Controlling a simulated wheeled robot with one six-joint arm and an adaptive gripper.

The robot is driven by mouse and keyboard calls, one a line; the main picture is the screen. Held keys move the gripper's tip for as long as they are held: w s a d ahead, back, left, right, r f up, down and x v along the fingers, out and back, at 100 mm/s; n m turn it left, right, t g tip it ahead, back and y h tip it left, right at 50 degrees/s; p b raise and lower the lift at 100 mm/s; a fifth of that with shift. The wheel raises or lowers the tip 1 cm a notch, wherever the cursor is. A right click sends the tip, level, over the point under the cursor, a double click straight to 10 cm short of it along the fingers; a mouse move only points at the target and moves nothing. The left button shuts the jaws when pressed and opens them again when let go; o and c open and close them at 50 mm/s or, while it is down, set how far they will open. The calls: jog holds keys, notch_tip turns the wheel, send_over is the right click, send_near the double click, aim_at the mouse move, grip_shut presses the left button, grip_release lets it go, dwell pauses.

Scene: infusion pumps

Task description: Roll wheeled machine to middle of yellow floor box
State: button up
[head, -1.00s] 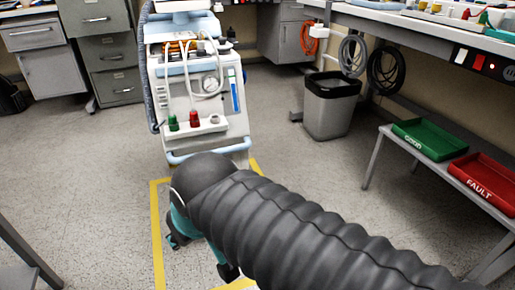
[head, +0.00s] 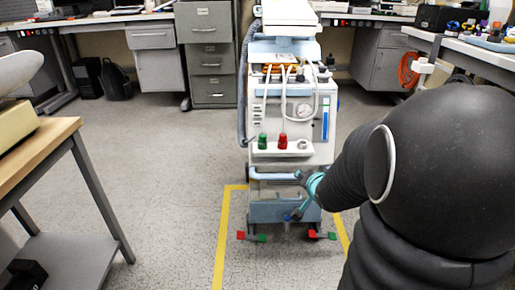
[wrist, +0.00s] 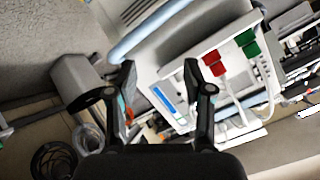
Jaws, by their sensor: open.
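The wheeled machine (head: 292,125) is a pale blue and white cart with a light blue front rail (head: 275,174), red and green knobs and a low base with casters. It stands upright. Its front casters show between the side lines of the yellow floor box (head: 222,238), whose far line meets the machine's left side. My gripper (head: 300,190) is in front of the machine's lower right, partly hidden by my arm. In the wrist view my gripper (wrist: 160,72) is open and empty, with the rail (wrist: 150,32) beyond its fingertips. I cannot tell whether it touches.
A wood-topped table (head: 40,150) stands at the left. Grey cabinets (head: 208,55) and benches line the back, and a cluttered bench (head: 470,50) is at the right. A bin (wrist: 75,80) shows in the wrist view. The floor left of the box is clear.

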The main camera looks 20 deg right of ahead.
jog(key=d+f+m+t+y+p, duration=0.3)
jog(key=d+f+m+t+y, duration=0.15)
jog(key=f+m, duration=0.35)
jog(key=x, duration=1.4)
jog(key=shift+w+r, duration=0.1)
jog(key=shift+w, duration=0.15)
jog(key=shift+c, duration=0.3)
grip_shut()
